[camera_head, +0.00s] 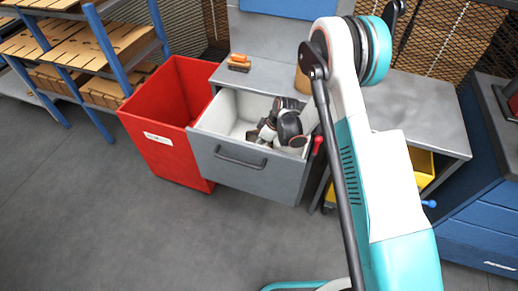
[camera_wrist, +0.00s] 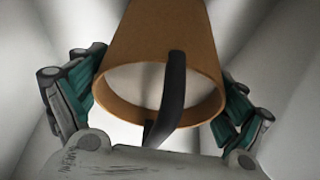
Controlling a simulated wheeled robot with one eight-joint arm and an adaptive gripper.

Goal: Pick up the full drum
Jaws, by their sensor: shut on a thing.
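In the wrist view a brown-orange drum (camera_wrist: 165,35) sits between the fingers of my gripper (camera_wrist: 165,78). The fingers press on it from both sides. Its round rim faces the camera, with pale white inside, and a black strap or handle crosses the opening. Its far end runs out of the picture. In the head view my white and teal arm covers much of the right side. A tan object (camera_head: 302,80) shows partly behind it, at the worktop; I cannot tell if it is the same drum.
An orange-brown brush-like item (camera_head: 239,62) lies on the worktop (camera_head: 268,76). A yellow bin (camera_head: 422,168) is underneath. Floor in front is clear.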

